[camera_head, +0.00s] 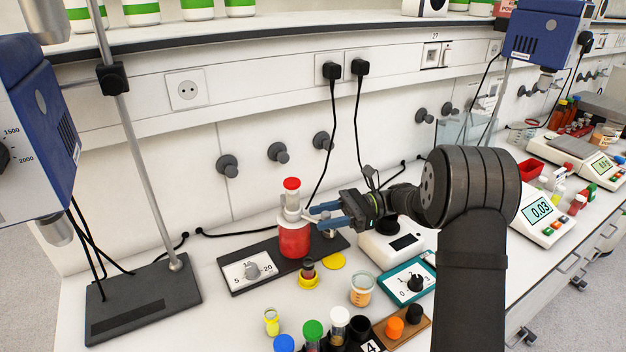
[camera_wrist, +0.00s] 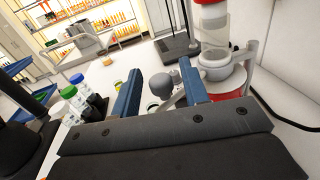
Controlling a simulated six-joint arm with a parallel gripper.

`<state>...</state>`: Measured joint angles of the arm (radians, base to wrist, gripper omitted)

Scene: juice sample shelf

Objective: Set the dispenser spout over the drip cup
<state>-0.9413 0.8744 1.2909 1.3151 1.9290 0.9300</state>
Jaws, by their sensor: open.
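The dispenser (camera_head: 294,238) is a red bottle with a white-grey collar and red cap. It stands upright on a dark base plate. Its pale spout (camera_head: 309,217) points right toward my gripper; in the wrist view the dispenser (camera_wrist: 213,35) is at upper right, and a pale arm, apparently the spout (camera_wrist: 172,101), reaches left from its collar. My gripper (camera_head: 319,216) is open beside the dispenser, with blue fingers around the spout's side; contact cannot be told.
A dial plate (camera_head: 247,269) lies left of the bottle and a yellow disc (camera_head: 334,261) right of it. A beaker (camera_head: 361,291) and several capped vials stand in front. A white device (camera_head: 392,247) stands right, under my arm. A stand base (camera_head: 143,299) fills the left.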

